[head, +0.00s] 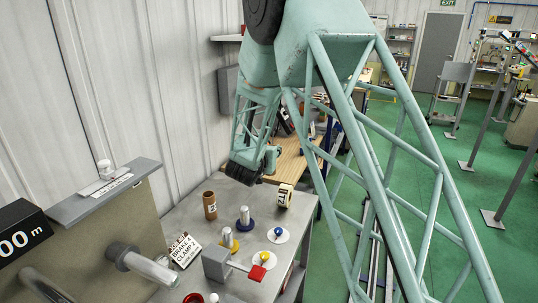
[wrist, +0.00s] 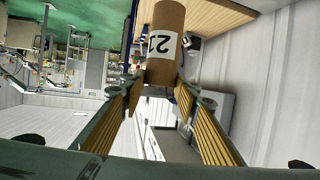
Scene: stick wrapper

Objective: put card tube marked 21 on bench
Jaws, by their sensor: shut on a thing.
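The card tube marked 21 (wrist: 168,22) is brown with a white label, and in the wrist view it sits between the fingertips of my gripper (wrist: 160,82). My gripper is shut on it, with ribbed yellow pads on both sides. A wooden bench top (wrist: 215,14) shows behind the tube in the wrist view. In the head view the wooden bench (head: 291,160) is partly behind my arm, and I cannot make out the held tube there. Another brown card tube (head: 210,206) stands upright on the grey metal bench (head: 185,216); its label is too small to read.
A wall stands at the left; green floor lies right.

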